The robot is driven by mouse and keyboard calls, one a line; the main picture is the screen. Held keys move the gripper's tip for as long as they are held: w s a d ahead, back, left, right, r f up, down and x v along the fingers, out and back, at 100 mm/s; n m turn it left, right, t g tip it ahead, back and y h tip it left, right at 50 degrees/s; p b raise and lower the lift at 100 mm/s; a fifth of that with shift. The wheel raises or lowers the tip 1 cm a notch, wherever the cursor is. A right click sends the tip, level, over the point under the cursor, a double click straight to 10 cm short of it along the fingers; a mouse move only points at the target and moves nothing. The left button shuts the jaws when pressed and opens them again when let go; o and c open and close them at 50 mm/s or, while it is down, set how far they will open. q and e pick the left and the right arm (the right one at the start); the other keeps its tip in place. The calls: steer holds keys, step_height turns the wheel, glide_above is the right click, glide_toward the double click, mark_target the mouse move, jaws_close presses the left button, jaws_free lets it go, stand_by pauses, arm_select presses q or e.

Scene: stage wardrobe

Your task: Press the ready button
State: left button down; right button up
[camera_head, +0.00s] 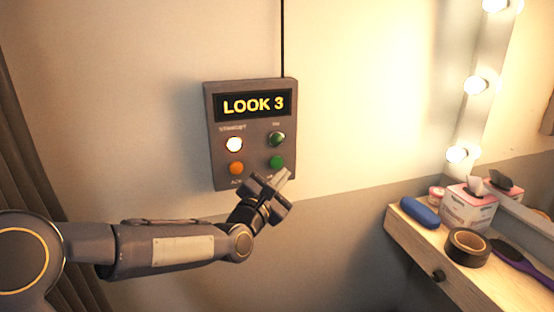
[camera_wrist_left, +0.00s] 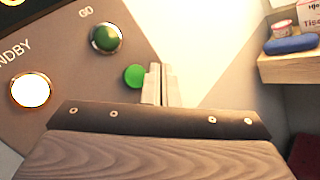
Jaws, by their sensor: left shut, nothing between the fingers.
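A dark grey wall panel (camera_head: 211,145) carries a display reading "LOOK 3", two lamps and two buttons. The flat green button (camera_head: 277,162) is at its lower right; the label below is mostly hidden by my gripper, so I cannot read it. The orange button (camera_head: 236,168) is at lower left. My left gripper (camera_head: 284,174) is shut and empty, its tips just below and right of the green button. In the left wrist view, the fingertips (camera_wrist_left: 160,74) are right beside the green button (camera_wrist_left: 134,76); I cannot tell whether they touch the panel. My right gripper is out of view.
The STANDBY lamp (camera_head: 234,144) glows white; the GO lamp (camera_head: 277,139) is dark green. A wooden shelf (camera_head: 405,236) at right holds a blue case (camera_head: 419,212), a tissue box (camera_head: 467,210), black tape (camera_head: 467,247) and a brush (camera_head: 520,262). A curtain (camera_head: 22,140) hangs at left.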

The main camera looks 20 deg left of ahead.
mark_target(282, 162)
arm_select(q)
steer(key=shift+w+a+b, duration=0.5)
steer(key=shift+w+a, duration=0.3)
steer(key=shift+w, duration=0.35)
stand_by(1.3)
steer(key=shift+w+a+b, duration=0.25)
steer(key=shift+w+b, duration=0.1)
steer(key=shift+w+a+b, duration=0.25)
steer(key=shift+w+b, duration=0.05)
steer(key=shift+w, duration=0.05)
stand_by(0.6)
steer(key=shift+s+d, duration=0.1)
stand_by(0.3)
steer(key=shift+s+d+b, duration=0.4)
steer(key=shift+s+b, duration=0.15)
steer(key=shift+s, duration=0.05)
